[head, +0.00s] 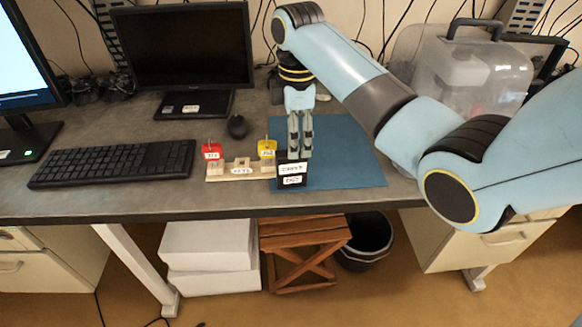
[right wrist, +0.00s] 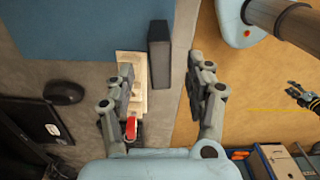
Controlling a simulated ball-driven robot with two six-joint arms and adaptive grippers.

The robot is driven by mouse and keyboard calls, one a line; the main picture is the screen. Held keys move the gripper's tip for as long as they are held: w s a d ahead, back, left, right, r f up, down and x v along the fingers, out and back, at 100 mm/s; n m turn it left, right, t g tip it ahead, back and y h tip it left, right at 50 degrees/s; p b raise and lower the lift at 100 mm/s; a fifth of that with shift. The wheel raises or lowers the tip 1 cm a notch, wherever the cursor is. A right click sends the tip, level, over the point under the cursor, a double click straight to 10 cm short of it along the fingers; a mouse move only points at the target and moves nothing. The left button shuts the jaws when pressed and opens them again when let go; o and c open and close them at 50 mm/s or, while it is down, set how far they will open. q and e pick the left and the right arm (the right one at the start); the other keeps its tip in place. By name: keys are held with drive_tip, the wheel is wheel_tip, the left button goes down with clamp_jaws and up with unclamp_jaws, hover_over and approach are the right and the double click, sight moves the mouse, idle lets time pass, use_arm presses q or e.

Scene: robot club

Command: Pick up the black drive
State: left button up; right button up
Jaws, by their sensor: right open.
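The black drive (head: 292,181) is a small upright black box with white labels near the table's front edge. In the right wrist view, the black drive (right wrist: 159,55) lies in the gap between my right fingertips, with space on both sides. My right gripper (head: 299,152) is open above it, pointing down, and hides part of its upper end in the head view. The right gripper (right wrist: 160,72) shows both fingers spread in the wrist view. I cannot tell the exact height of the fingertips above the drive.
A wooden stand (head: 241,175) with a red block (head: 212,151) and a yellow block (head: 267,149) stands close left of the drive. A blue mat (head: 345,165) gives free room to the right. A mouse (head: 237,126), keyboard (head: 115,164) and monitor (head: 185,50) are farther left and behind.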

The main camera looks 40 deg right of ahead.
sight(292, 168)
wheel_tip(292, 168, down, 3)
drive_tip(key=shift+f, duration=0.15)
drive_tip(key=f, duration=0.3)
drive_tip(key=a+f+p, duration=0.1)
drive_tip(key=f, duration=0.1)
drive_tip(key=shift+w+f, duration=0.15)
drive_tip(key=shift+w, duration=0.05)
clamp_jaws()
